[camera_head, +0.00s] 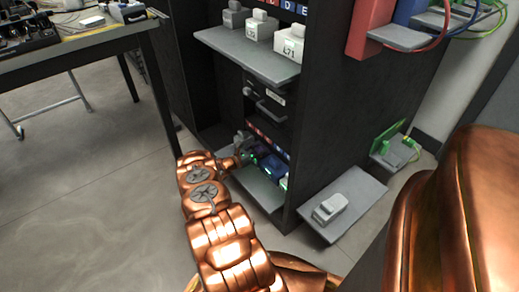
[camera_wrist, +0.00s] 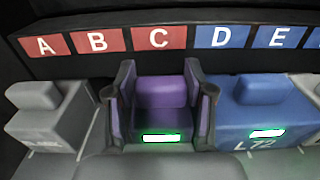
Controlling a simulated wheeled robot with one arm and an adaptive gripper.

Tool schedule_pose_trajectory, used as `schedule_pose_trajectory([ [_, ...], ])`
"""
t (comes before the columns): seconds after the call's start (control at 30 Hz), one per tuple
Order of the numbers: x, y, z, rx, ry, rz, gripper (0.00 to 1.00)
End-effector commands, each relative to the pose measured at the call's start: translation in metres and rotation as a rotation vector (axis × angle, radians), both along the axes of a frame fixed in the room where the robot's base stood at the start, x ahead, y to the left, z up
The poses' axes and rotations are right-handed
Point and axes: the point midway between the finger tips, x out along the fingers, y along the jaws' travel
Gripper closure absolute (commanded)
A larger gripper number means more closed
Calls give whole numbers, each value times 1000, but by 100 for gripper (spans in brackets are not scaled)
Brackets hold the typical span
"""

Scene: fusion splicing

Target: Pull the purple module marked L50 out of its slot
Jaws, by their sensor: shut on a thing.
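In the wrist view the purple module (camera_wrist: 160,92) sits under the red C label (camera_wrist: 158,38), with a white plate edged in glowing green on its front. I cannot read a marking on it. My gripper (camera_wrist: 161,108) has one finger on each side of the module and is shut on it. In the head view my gripper (camera_head: 240,156) reaches into the lower shelf of the dark rack, and I cannot make out the purple module there.
A blue module (camera_wrist: 262,110) marked L72 stands close on the right, under D. A grey module (camera_wrist: 45,115) stands on the left.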

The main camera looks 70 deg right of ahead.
Motion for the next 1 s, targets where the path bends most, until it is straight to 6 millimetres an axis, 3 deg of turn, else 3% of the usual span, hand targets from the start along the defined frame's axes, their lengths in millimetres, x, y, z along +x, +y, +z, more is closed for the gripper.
schedule_pose_trajectory([
  [0.27, 0, 0, 0, 0, 0, 0, 91],
  [0.57, 3, 9, 1, 1, 2, 1, 91],
  [1.0, 14, 45, 2, 1, 2, 1, 91],
])
